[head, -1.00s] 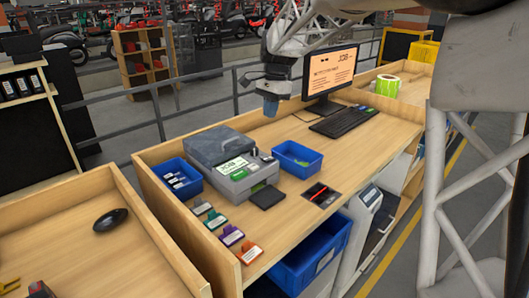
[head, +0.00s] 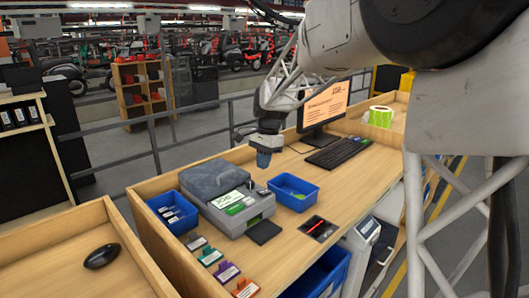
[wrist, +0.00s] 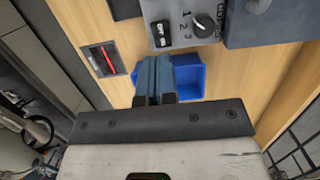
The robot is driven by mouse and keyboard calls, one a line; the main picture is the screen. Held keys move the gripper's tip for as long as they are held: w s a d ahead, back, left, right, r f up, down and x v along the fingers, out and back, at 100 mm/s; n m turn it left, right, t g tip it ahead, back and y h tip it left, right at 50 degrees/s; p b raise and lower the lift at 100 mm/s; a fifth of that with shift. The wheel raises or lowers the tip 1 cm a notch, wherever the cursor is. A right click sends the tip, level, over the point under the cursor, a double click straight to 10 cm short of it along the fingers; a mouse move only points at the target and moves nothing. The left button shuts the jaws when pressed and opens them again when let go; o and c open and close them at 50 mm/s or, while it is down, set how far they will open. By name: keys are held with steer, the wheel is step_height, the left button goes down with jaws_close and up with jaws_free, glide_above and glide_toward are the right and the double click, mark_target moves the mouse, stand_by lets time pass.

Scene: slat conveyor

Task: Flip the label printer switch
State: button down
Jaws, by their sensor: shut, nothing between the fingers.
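The grey label printer (head: 232,214) sits on the wooden desk, with a lit label screen on its sloped front. In the wrist view its grey panel (wrist: 183,40) shows at the top, with a black rocker switch (wrist: 160,32) and a round black knob (wrist: 203,25) marked 1, 2, 3. I cannot tell the switch's position. My gripper (head: 263,159) is above the desk, behind and right of the printer in the head view, apart from it. Its blue-grey fingers (wrist: 155,80) are shut and empty, with their tips below the switch in the wrist picture.
A blue bin (head: 294,200) stands right of the printer, partly behind my fingers in the wrist view. Another blue bin (head: 165,224) is left. A black tray with a red pen (head: 318,228), keyboard (head: 338,151) and monitor (head: 325,105) are nearby. Bare desk lies between bin and keyboard.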

mark_target(259, 192)
steer(key=f, duration=0.5)
steer(key=s+a+f, duration=0.1)
steer(key=f, duration=0.2)
steer(key=shift+f, duration=0.1)
